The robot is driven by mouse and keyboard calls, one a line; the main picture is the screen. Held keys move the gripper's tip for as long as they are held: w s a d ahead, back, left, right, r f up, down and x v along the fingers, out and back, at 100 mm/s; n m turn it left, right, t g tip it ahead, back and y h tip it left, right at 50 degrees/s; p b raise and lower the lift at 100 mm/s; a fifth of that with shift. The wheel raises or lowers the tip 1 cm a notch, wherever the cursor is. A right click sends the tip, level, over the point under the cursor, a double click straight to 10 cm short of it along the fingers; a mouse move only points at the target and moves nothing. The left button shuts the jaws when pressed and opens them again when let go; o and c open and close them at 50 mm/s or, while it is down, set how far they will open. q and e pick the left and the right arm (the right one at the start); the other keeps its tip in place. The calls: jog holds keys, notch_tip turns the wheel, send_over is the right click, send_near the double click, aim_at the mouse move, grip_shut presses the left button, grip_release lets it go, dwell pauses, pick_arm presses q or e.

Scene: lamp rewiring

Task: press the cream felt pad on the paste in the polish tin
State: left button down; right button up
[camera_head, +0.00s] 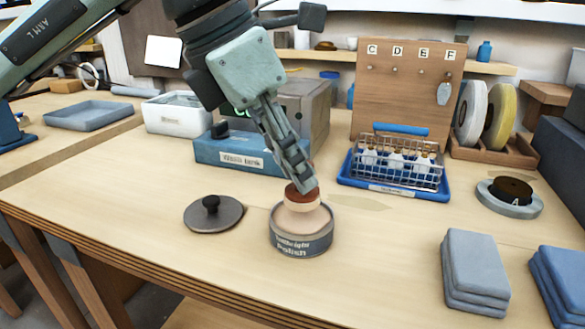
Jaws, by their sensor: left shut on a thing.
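The polish tin (301,246) stands open on the bench, a round grey tin with a dark label reading "Polish". My left gripper (299,182) comes down from above and is shut on the reddish-brown top of the cream felt pad (304,216). The pad is upright over the middle of the tin, its lower part at or within the rim. I cannot tell whether it touches the paste, which is mostly hidden under it. The tin's dark lid (213,216) with a black knob lies on the bench left of the tin. My right gripper is not in view.
A blue box labelled "Wash tank" (240,158) stands behind the tin. A blue tray (394,188) with a wire basket of small bottles is behind right. Folded grey cloths (475,270) and blue cloths (562,280) lie front right. The bench in front of the tin is clear.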

pick_arm(q)
jog(key=shift+r+p, duration=1)
jog(key=shift+r, duration=1.2)
